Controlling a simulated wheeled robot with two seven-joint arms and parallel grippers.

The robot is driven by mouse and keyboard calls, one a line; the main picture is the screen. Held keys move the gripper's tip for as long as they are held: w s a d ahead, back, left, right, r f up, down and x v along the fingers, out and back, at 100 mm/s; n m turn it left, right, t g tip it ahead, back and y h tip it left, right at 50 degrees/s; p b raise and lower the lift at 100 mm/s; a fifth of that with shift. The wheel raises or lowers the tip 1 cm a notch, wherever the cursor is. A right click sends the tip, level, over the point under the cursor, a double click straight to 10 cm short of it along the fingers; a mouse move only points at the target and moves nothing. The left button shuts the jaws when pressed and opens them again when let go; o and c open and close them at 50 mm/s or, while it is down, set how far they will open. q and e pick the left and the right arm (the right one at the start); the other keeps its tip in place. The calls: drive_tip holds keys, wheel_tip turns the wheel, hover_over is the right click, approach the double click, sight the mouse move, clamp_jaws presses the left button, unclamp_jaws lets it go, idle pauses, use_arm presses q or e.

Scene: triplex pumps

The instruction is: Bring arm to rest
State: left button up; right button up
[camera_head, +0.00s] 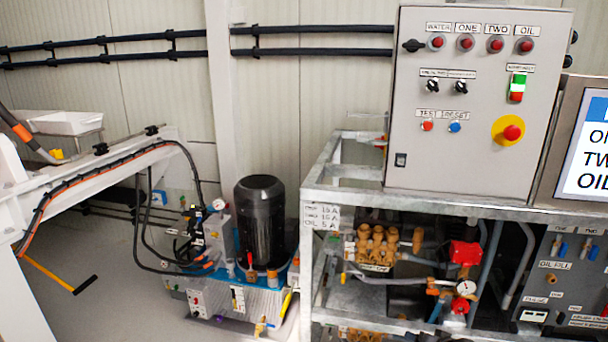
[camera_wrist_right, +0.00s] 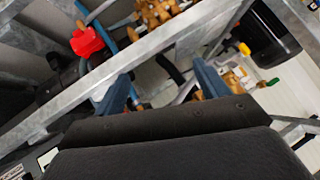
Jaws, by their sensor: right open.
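My right gripper (camera_wrist_right: 161,72) shows in the right wrist view, with its two blue fingers spread apart and nothing between them. It is close to a grey metal frame beam (camera_wrist_right: 105,92) that crosses the view diagonally. I cannot tell whether the fingers touch the beam. Brass pump fittings (camera_wrist_right: 155,12) and a red part (camera_wrist_right: 87,40) lie beyond the beam. Neither gripper and neither arm shows in the head view. My left gripper is in no view.
A galvanized frame (camera_head: 315,195) carries a control box (camera_head: 470,150), with brass pumps (camera_head: 378,245) and a red part (camera_head: 465,253) below. A black motor (camera_head: 260,220) stands left of it; it also shows in the wrist view (camera_wrist_right: 262,32). A screen (camera_head: 590,150) is at right.

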drive_tip(key=s+a+r+n+g+p, duration=0.25)
drive_tip(key=s+a, duration=0.65)
drive_tip(key=s, duration=0.5)
drive_tip(key=s+a+r+n+g+p, duration=0.1)
drive_tip(key=s+a+r+n+g, duration=0.2)
drive_tip(key=s+a, duration=0.8)
use_arm(q)
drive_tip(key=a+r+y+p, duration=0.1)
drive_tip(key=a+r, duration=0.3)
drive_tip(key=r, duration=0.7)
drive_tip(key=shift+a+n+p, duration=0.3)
drive_tip(key=shift+p, duration=0.4)
use_arm(e)
drive_tip(key=s+f+g, duration=0.1)
drive_tip(key=s, duration=0.7)
drive_tip(key=s+a+f+g, duration=0.1)
drive_tip(key=s+f, duration=0.1)
drive_tip(key=s, duration=0.6)
drive_tip(key=shift+s+a+f+n, duration=0.15)
drive_tip(key=shift+s+f+n, duration=0.1)
drive_tip(key=shift+s+n, duration=0.1)
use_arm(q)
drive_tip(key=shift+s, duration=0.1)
use_arm(e)
drive_tip(key=shift+w, duration=0.1)
